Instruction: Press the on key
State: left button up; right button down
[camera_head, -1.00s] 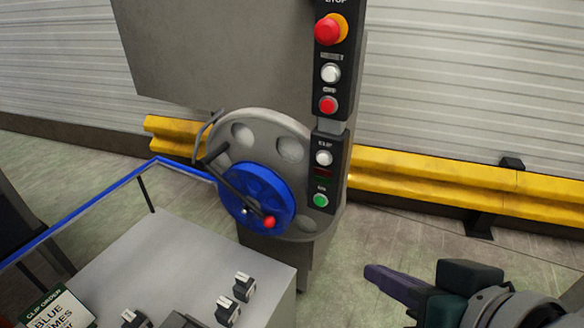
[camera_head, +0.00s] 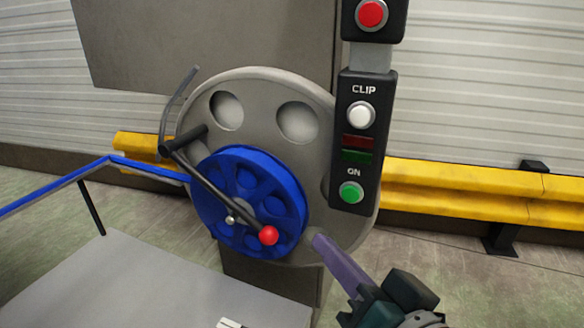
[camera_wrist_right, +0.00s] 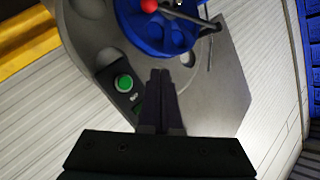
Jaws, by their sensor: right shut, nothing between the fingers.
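The green ON key (camera_head: 351,192) sits at the bottom of a black control panel (camera_head: 343,140), below a white CLIP button (camera_head: 360,115). The key also shows in the right wrist view (camera_wrist_right: 124,83), left of my fingertips. My right gripper (camera_head: 320,242) is shut and empty, with its fingers together. In the head view its tip is below and a little left of the ON key, apart from it. The right wrist view shows the shut fingers (camera_wrist_right: 161,75) pointing toward the machine's round plate. My left gripper is not in view.
A blue wheel (camera_head: 248,200) with a crank and red knob (camera_head: 268,235) is on the grey round plate (camera_head: 262,84), left of the panel. A red button (camera_head: 372,13) is higher up. A grey table (camera_head: 150,285) stands at lower left; a yellow guard rail (camera_head: 460,190) runs behind.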

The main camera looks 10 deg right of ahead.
aim_at(351, 194)
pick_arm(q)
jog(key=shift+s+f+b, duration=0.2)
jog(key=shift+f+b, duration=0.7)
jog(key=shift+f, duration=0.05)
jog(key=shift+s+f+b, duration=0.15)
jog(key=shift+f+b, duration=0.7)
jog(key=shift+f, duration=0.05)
pick_arm(e)
jog(key=shift+w+d, duration=0.85)
jog(key=shift+w, duration=0.3)
jog(key=shift+w+d, duration=0.85)
jog(key=shift+w, duration=0.3)
jog(key=shift+w+d, duration=0.85)
jog(key=shift+w, duration=0.3)
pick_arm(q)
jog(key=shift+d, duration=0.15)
pick_arm(e)
jog(key=shift+w, duration=0.1)
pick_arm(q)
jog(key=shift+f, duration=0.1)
pick_arm(e)
jog(key=shift+w+d, duration=0.25)
